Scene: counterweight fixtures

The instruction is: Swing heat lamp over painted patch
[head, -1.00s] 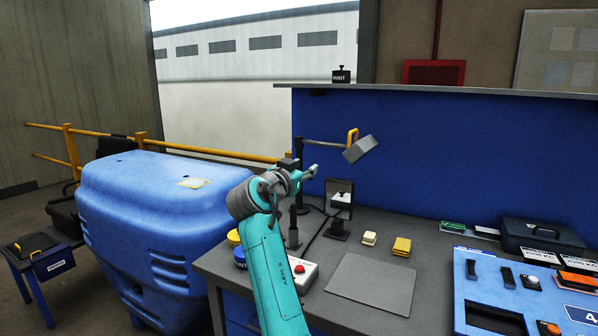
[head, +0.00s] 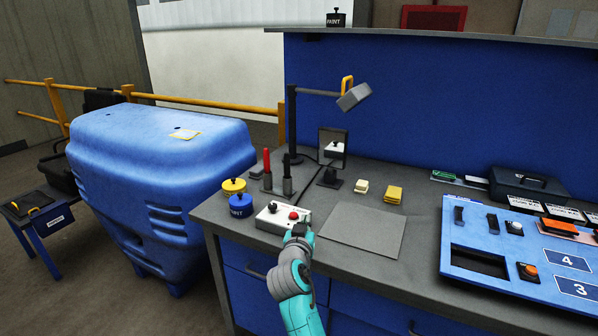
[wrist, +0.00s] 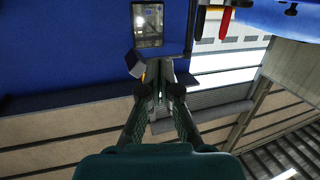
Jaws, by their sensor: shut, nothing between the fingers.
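The heat lamp has a grey boxy head (head: 354,97) with a yellow handle (head: 347,83). Its dark horizontal arm (head: 316,92) runs from a black post (head: 291,125) at the back of the bench. The head hangs over the bench, to the right of the post. A pale patch with a yellow border (head: 186,133) lies on top of the large blue moulded part (head: 160,160), left of the bench. My gripper (head: 302,229) is low at the front of the bench, by the control box and well below the lamp. Its closed, empty fingers show in the wrist view (wrist: 161,85).
Yellow (head: 234,188) and blue (head: 241,204) paint pots and upright red- and black-handled tools stand behind. A mirror (head: 332,146) stands near the post. A grey mat (head: 362,229) lies clear.

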